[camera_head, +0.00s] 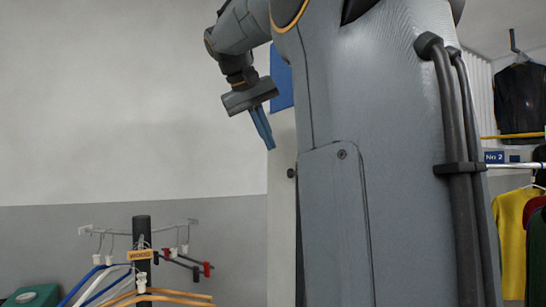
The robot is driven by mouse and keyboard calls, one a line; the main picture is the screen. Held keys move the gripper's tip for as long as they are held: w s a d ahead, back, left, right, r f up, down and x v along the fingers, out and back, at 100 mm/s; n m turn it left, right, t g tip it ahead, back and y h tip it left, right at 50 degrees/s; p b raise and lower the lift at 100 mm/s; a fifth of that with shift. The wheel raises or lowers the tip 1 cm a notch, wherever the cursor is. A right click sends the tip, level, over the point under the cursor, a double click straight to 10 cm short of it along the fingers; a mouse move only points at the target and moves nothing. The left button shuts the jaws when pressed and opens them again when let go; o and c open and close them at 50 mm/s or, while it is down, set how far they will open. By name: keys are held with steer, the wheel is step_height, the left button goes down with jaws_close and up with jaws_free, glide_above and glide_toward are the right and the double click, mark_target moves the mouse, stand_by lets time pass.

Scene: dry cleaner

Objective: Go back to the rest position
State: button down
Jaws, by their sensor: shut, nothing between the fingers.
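My gripper (263,127) hangs from my arm at the upper middle of the view, with its blue fingers pointing down and slightly right. The fingers are shut together with nothing between them. The gripper is in the air in front of the pale wall, apart from any object. My own grey body and arm links fill the middle and right of the view and hide much of what is behind.
A hanger stand (142,232) with several hangers is at the lower left. A green object (32,296) sits in the lower left corner. Clothes, including a yellow garment (511,240), hang on the right. The wall area at left is clear.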

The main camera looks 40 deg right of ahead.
steer(key=w+a+f+n+y, duration=0.15)
steer(key=a+f, duration=0.35)
steer(key=f, duration=0.6)
steer(key=w+a+f+n+y, duration=0.15)
steer(key=a+f, duration=0.35)
steer(key=f, duration=0.5)
steer(key=w+a+f+n+y, duration=0.15)
steer(key=a+f, duration=0.35)
steer(key=f, duration=0.6)
steer(key=s+a+f+n+y, duration=0.1)
steer(key=s+a+f, duration=0.5)
steer(key=f, duration=0.5)
steer(key=s+a+f+y, duration=0.1)
steer(key=s+a+f, duration=0.5)
steer(key=s+f, duration=0.4)
steer(key=shift+s+f+n+g+y, duration=0.15)
steer(key=shift+f+n+g+y, duration=0.15)
steer(key=shift+f+n+y, duration=0.1)
